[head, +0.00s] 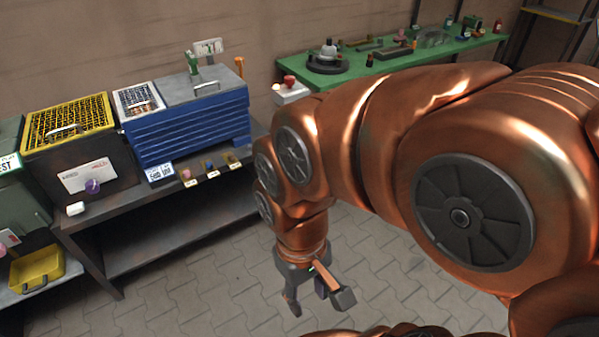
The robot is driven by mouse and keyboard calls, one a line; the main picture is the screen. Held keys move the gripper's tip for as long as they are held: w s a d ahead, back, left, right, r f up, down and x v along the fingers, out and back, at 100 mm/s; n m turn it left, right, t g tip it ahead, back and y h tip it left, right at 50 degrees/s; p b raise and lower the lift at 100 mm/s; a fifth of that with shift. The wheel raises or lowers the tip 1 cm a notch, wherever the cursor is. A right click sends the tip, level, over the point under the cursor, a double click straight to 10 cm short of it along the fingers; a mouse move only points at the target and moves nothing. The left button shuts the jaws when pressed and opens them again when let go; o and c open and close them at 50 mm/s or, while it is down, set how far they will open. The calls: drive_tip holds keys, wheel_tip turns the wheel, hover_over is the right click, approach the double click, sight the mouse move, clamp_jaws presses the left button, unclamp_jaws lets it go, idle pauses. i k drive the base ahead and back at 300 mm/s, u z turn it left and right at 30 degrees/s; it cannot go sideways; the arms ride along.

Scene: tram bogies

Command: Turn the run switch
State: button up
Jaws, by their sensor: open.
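A purple knob (92,186) sits on the front of a dark box with a yellow mesh top (68,128), at the left on the bench. A white label (88,176) beside it is too small to read, so I cannot tell if this knob is the run switch. A red knob (289,80) stands on a small white box (291,93) near the green table's left end. My gripper (318,303) is open and empty, pointing down over the paved floor. It is well apart from the bench and both knobs.
The dark bench (150,205) also holds a blue drawer unit (190,130) and several small coloured parts at its front edge. A green table (465,48) at the back carries several parts. A yellow tray (37,270) lies at lower left. Paved floor (180,300) before the bench is clear.

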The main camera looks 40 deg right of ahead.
sight(290, 80)
drive_tip(key=u, duration=0.6)
drive_tip(key=i, duration=0.9)
drive_tip(key=z, duration=0.6)
